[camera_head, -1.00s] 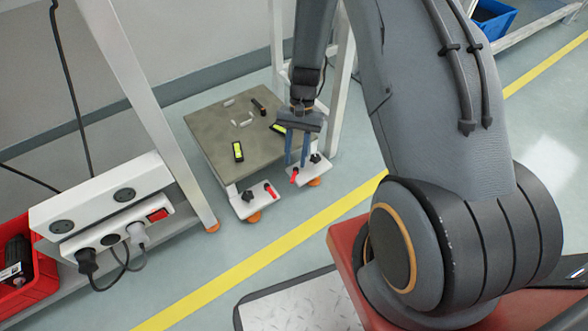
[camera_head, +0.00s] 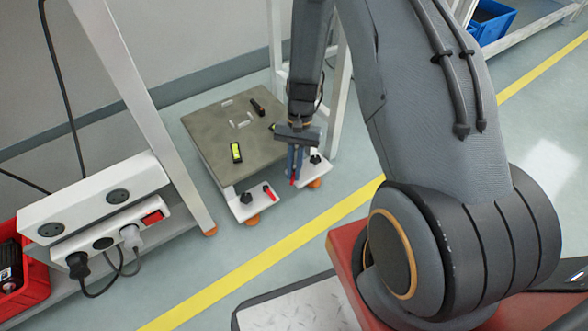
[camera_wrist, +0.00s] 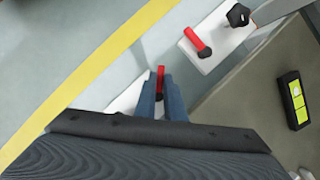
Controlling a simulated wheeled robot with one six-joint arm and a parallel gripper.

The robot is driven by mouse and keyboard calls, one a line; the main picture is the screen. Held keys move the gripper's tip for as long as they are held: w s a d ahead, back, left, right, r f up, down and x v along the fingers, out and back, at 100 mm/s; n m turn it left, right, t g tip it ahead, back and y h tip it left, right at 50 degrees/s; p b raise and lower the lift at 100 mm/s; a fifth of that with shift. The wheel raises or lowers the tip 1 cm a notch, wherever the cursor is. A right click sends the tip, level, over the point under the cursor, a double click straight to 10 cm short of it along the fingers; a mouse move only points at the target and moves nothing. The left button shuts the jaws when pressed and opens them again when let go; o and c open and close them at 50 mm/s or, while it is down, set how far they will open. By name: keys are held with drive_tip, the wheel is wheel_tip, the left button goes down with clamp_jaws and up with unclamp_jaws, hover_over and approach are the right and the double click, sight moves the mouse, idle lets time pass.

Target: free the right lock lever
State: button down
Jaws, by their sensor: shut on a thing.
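My gripper (camera_head: 294,168) is at the right white bracket (camera_head: 318,170) on the front of the low machine base, pointing down. Its blue-grey fingers are shut on the right lock lever (camera_head: 292,182), a small red lever whose end shows just below the fingertips. In the wrist view the red lever (camera_wrist: 160,76) sticks up between the two fingers, and its lower part is hidden by them. The left lock lever (camera_head: 269,193), also red, lies free on the left white bracket (camera_head: 262,206) and shows in the wrist view (camera_wrist: 198,42).
Black knobs (camera_head: 246,197) (camera_head: 315,160) stand on the brackets beside the levers. A grey plate (camera_head: 215,150) with a yellow-faced level (camera_head: 236,152) lies behind. White frame legs rise on both sides. Open floor with a yellow line (camera_head: 262,262) lies in front.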

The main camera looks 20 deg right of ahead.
drive_tip(key=shift+r+n+p, duration=0.1)
drive_tip(key=shift+n+p, duration=0.2)
drive_tip(key=shift+p, duration=0.15)
drive_tip(key=n+p, duration=0.1)
drive_tip(key=n+h+p, duration=0.1)
drive_tip(key=p, duration=0.1)
drive_tip(key=n+p, duration=0.1)
drive_tip(key=shift+s+d+r+g, duration=0.1)
drive_tip(key=shift+d+g, duration=0.15)
drive_tip(key=shift+g, duration=0.05)
drive_tip(key=n+p, duration=0.1)
drive_tip(key=n+h+p, duration=0.1)
drive_tip(key=n+p, duration=0.1)
drive_tip(key=shift+d+n+h, duration=0.25)
drive_tip(key=shift+n+h, duration=0.15)
drive_tip(key=shift+d+n+h+p, duration=0.2)
drive_tip(key=shift+n+h+p, duration=0.3)
drive_tip(key=shift+n+p, duration=0.65)
drive_tip(key=shift+f+n, duration=0.2)
drive_tip(key=shift+n, duration=0.05)
drive_tip(key=c, duration=1.8)
unclamp_jaws()
drive_tip(key=shift+c, duration=0.2)
drive_tip(key=p+v, duration=0.2)
drive_tip(key=v, duration=0.5)
drive_tip(key=shift+r, duration=0.35)
